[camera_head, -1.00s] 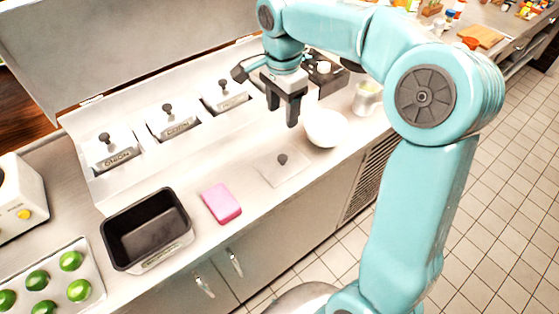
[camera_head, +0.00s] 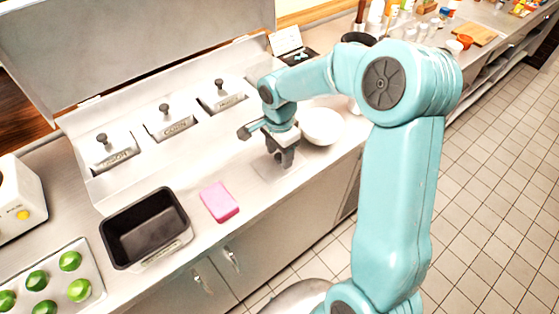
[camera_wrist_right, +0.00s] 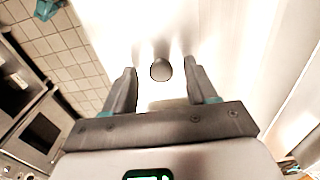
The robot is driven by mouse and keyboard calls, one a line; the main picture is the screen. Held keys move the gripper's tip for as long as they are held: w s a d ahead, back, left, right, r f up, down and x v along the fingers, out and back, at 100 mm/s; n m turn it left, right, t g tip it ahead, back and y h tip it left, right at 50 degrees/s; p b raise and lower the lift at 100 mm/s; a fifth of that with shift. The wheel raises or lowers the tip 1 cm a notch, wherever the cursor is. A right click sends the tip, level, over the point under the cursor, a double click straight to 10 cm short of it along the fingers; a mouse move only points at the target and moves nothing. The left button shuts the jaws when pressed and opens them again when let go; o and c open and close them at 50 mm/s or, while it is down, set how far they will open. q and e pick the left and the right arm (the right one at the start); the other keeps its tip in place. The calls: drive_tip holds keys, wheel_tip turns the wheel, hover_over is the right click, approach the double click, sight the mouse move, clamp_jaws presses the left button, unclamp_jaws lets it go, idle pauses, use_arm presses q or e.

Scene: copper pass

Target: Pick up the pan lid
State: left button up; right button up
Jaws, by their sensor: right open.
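The pan lid (camera_head: 264,172) is a flat, pale metal plate lying on the counter, mostly hidden behind my right gripper in the head view. Its dark round knob (camera_wrist_right: 161,69) shows in the right wrist view, between the two fingers and a little ahead of them. My right gripper (camera_head: 284,162) is open and empty, pointing down over the lid. It also shows in the right wrist view (camera_wrist_right: 164,82), with a finger on each side of the knob and a gap to each. I cannot tell its exact height over the lid. My left gripper is not in view.
A white bowl (camera_head: 322,126) stands close to the right gripper. A pink sponge (camera_head: 219,202) and an empty black pan (camera_head: 145,232) lie to the left. A tray of limes (camera_head: 92,262) is at the lower left. Several lidded pans (camera_head: 172,124) sit in the rail behind.

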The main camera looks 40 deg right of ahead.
drive_tip(key=shift+w, duration=0.1)
drive_tip(key=shift+c, duration=0.3)
clamp_jaws()
drive_tip(key=shift+r, duration=0.15)
